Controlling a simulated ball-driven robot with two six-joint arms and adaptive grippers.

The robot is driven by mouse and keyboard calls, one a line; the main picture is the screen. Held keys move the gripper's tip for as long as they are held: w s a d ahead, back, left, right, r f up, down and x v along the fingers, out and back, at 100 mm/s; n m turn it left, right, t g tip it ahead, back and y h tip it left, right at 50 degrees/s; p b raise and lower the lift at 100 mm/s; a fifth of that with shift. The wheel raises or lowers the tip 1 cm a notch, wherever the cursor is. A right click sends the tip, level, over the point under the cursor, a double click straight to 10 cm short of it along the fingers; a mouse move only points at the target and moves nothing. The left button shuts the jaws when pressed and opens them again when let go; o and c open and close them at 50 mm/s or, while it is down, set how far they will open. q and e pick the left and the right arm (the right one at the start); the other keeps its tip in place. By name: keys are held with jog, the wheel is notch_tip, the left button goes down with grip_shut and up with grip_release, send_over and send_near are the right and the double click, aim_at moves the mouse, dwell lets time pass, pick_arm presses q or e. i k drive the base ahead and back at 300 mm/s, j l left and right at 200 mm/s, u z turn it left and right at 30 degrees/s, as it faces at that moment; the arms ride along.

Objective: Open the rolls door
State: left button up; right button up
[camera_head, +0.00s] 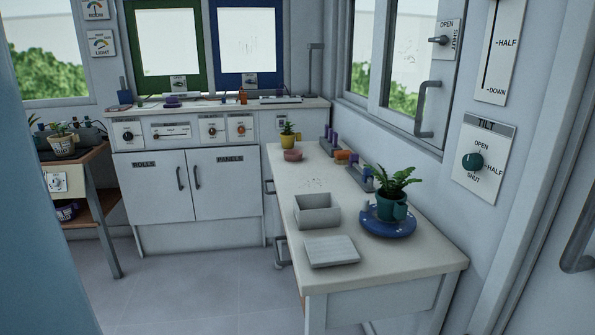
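The rolls door (158,195) is a white cabinet door in the low cupboard against the far wall, with a dark "ROLLS" label at its upper left. Its dark upright handle (180,178) sits near its right edge. The door looks shut, flush with the panels door (232,200) beside it, which has its own handle (197,177) near the shared seam. Neither of my grippers shows in the head view.
A long white bench (416,262) runs along the right side, bearing a grey box (317,219), a flat tray (331,262) and a potted plant (392,207) on a blue disc. A wooden plant stand (85,156) stands left of the cupboard. Tiled floor (190,280) before the cupboard is clear.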

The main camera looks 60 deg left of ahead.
aim_at(155, 187)
jog(key=u, duration=2.8)
jog(key=i+j, duration=0.25)
jog(key=i, duration=0.25)
jog(key=i+j, duration=0.25)
jog(key=i, duration=0.25)
jog(key=i+j, duration=0.25)
jog(key=i, duration=0.3)
jog(key=l+z, duration=0.05)
